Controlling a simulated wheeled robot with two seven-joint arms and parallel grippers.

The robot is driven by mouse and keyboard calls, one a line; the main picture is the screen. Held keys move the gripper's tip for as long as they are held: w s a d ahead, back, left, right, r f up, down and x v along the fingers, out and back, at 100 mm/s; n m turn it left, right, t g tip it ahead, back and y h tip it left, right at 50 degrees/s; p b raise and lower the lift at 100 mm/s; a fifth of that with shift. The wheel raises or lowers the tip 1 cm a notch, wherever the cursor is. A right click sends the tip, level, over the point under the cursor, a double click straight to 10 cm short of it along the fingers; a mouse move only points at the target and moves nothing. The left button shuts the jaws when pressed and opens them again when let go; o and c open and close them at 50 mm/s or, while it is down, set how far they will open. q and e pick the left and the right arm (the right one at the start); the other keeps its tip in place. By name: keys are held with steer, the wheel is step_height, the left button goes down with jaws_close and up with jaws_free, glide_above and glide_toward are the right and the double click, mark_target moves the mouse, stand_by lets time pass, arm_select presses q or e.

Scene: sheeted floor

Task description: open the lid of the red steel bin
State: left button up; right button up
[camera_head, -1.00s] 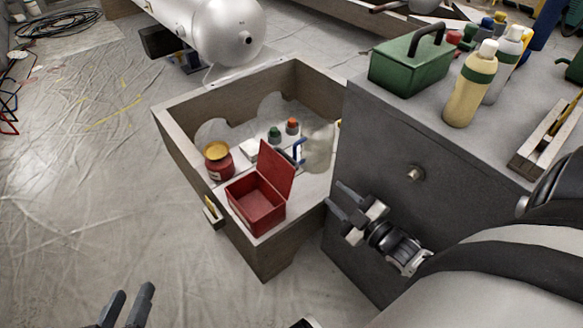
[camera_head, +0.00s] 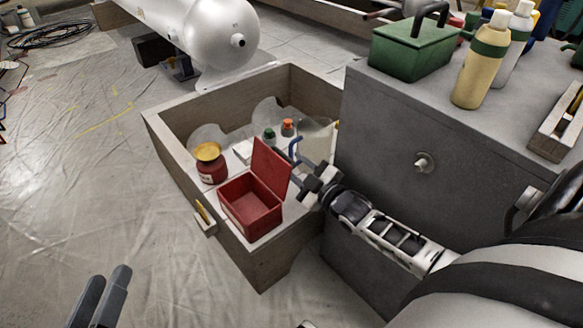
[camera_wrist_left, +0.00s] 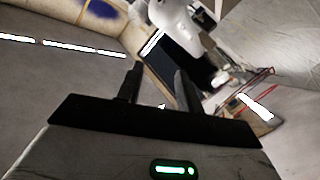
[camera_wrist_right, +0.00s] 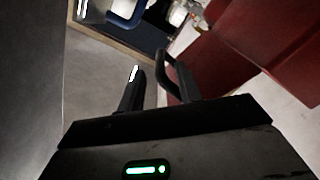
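The red steel bin (camera_head: 250,222) stands in the near corner of the wooden drawer. Its lid (camera_head: 270,168) stands raised along the bin's right-hand side, and the bin looks empty. My right gripper (camera_head: 304,176) is just to the right of the lid, its fingertips partly hidden by it. In the right wrist view my right gripper (camera_wrist_right: 150,70) has its fingers apart with nothing visible between them. Red panels (camera_wrist_right: 285,35) fill the upper right there; whether a finger touches them I cannot tell. My left gripper (camera_head: 105,285) is open and empty over the floor at lower left.
The wooden drawer (camera_head: 165,150) also holds a red jar with a yellow top (camera_head: 211,163) and small bottles. The grey cabinet (camera_head: 420,125) stands close to my right arm, with a green toolbox (camera_head: 413,55) and bottles on top. Sheeted floor (camera_head: 70,180) at left is open.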

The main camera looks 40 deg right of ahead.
mark_target(277, 166)
steer(key=shift+w+f, duration=0.15)
steer(key=shift+w, duration=0.55)
arm_select(q)
steer(key=shift+w+r+t, duration=0.3)
steer(key=shift+r+t, duration=0.1)
steer(key=shift+r, duration=0.3)
arm_select(e)
steer(key=shift+w+a, duration=0.1)
steer(key=shift+w, duration=0.5)
jaws_close()
steer(key=shift+a+r+n+p, duration=0.2)
steer(key=shift+r+n+p, duration=0.15)
steer(key=shift+r, duration=0.25)
arm_select(q)
steer(key=shift+s+a+f+m+g+y+p, duration=0.1)
steer(key=shift+s+f+m+g+y+p, duration=0.1)
steer(key=shift+f+g+p, duration=0.3)
steer(key=shift+s+a+f+m+g+y+p, duration=0.15)
steer(key=shift+f+m+g+y+p, duration=0.1)
steer(key=shift+f, duration=0.45)
arm_select(e)
steer(key=shift+a+r+n, duration=0.35)
steer(key=shift+a+n, duration=0.25)
steer(key=shift+n, duration=0.35)
jaws_free()
arm_select(q)
steer(key=shift+r, duration=0.35)
arm_select(e)
steer(key=shift+s+f, duration=0.1)
